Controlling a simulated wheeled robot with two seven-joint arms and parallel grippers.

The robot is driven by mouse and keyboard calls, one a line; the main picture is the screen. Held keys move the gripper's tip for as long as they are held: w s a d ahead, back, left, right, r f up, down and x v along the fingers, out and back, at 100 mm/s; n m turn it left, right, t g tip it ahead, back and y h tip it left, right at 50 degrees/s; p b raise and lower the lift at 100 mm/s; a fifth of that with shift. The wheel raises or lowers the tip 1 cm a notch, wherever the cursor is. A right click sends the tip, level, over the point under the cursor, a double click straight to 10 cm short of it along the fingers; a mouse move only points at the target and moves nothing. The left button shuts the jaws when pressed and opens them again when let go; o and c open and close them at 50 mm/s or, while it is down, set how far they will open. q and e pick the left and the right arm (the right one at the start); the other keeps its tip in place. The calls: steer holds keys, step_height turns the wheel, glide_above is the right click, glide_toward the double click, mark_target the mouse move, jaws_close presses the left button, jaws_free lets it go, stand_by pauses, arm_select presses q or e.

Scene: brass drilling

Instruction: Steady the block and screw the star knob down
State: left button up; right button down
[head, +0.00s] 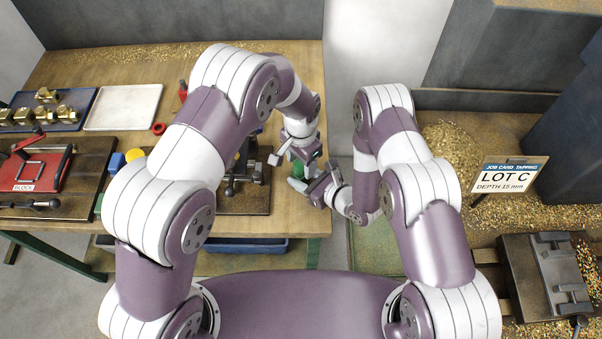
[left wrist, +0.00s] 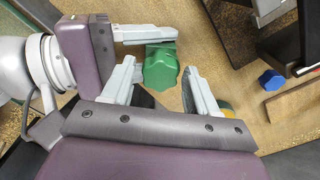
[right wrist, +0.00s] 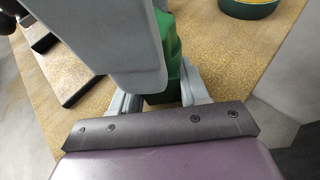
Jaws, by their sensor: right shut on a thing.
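A green faceted piece (left wrist: 160,65), which looks like the star knob, is held between the fingers of my right gripper (right wrist: 160,92). It shows small in the head view (head: 297,170), near the table's right edge. My left gripper (left wrist: 160,92) is close beside it, its fingers apart with nothing clearly between them. A grey part, probably of my left gripper, covers much of the right wrist view. Several brass blocks (head: 45,95) sit at the far left. A red plate (head: 40,168) marked BLOCK has an empty white outline. I cannot make out a block under the green piece.
A dark fixture (head: 255,190) stands left of my grippers, partly hidden by my left arm. A white tray (head: 123,106), a red ring (head: 158,128) and blue (head: 117,161) and yellow (head: 135,155) pieces are further left. A job card (head: 507,175) reads LOT C, depth 15 mm.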

arm_select(q)
steer(key=shift+o, duration=0.7)
steer(key=shift+r, duration=0.1)
step_height(320, 180, up, 12)
arm_select(e)
steer(key=shift+c, duration=2.4)
jaws_free()
